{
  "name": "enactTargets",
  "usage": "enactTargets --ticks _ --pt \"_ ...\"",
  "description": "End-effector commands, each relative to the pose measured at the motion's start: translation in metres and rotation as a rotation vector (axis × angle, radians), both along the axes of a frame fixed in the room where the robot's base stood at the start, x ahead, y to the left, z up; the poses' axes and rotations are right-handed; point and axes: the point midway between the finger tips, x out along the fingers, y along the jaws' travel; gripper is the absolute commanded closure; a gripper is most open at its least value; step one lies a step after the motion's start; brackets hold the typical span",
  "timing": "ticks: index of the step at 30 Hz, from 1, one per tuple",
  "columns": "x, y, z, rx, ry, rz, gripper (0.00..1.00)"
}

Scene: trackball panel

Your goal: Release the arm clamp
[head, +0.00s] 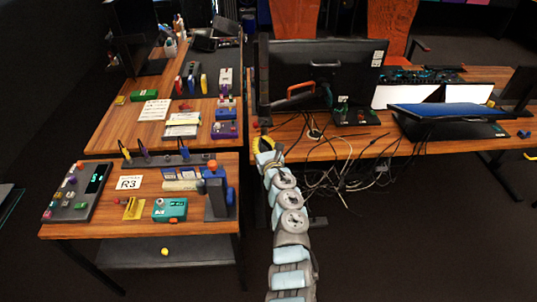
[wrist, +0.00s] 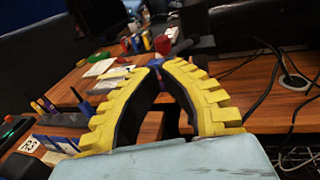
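My gripper (wrist: 162,64) has two curved yellow toothed fingers, and their tips come together in the wrist view with nothing seen between them. In the head view my gripper (head: 264,144) is at the front edge of the right desk, right of the small left table. No part is clearly marked as the arm clamp. A grey upright stand with a blue body and orange top (head: 216,188) is at that table's right end. I cannot tell which one is the clamp.
A dark panel with coloured knobs (head: 76,192), an R3 card (head: 129,183) and a teal box (head: 170,209) are on the small table. Loose cables (head: 335,170) hang below the right desk's front edge. A monitor (head: 315,76) stands behind my gripper. The floor is mostly clear.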

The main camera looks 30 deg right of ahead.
Motion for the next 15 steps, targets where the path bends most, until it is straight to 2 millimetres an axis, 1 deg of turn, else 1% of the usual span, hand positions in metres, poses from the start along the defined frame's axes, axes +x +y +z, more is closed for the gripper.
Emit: enactTargets --ticks 2,15 --pt "-0.006 0.003 -0.001 -0.002 0.004 0.003 1.0" --pt "-0.04 0.006 0.0 -0.003 0.002 0.0 1.0"
